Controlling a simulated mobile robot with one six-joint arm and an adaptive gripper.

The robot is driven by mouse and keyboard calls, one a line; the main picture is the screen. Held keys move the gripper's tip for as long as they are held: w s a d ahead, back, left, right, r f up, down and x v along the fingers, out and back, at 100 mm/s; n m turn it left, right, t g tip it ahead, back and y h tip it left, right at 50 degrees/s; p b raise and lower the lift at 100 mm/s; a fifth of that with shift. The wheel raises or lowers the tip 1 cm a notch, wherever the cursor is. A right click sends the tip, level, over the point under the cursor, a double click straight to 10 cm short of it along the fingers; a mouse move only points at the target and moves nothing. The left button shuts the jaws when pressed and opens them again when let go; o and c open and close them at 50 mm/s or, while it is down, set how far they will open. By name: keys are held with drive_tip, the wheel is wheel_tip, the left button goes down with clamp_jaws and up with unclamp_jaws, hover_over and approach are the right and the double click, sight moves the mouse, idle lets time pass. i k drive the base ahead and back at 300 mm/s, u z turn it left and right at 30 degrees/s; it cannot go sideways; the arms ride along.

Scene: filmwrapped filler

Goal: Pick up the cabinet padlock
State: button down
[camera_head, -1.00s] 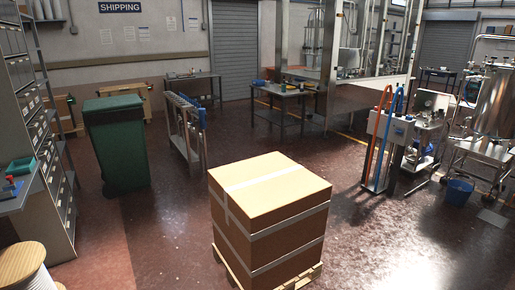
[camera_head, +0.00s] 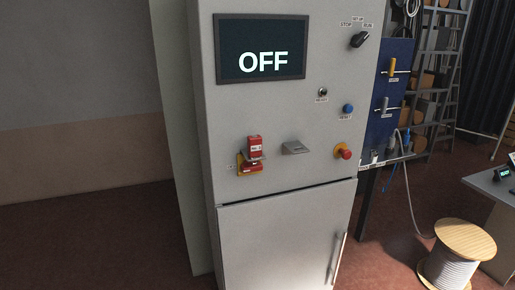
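A grey control cabinet (camera_head: 225,130) stands in the middle of the view. On its front, at left below the screen, a red block with a white label (camera_head: 254,147) looks like the padlock. It sits just above or against a red switch handle on a yellow plate (camera_head: 242,165). The two overlap in the picture, and I cannot tell whether the padlock is hooked through the handle. No shackle shows clearly. My gripper is not in view.
The cabinet front also bears a dark screen reading OFF (camera_head: 262,62), a small grey bracket (camera_head: 295,147), a red knob (camera_head: 343,152), a blue button (camera_head: 348,108) and a black selector (camera_head: 360,40). A cable spool (camera_head: 450,262) stands at lower right. The floor (camera_head: 95,235) at left is clear.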

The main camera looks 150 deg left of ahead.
sight(254, 143)
drive_tip(key=u, duration=0.75)
drive_tip(key=k, duration=0.2)
drive_tip(key=u, duration=3.7)
drive_tip(key=k, duration=0.35)
drive_tip(key=u, duration=0.5)
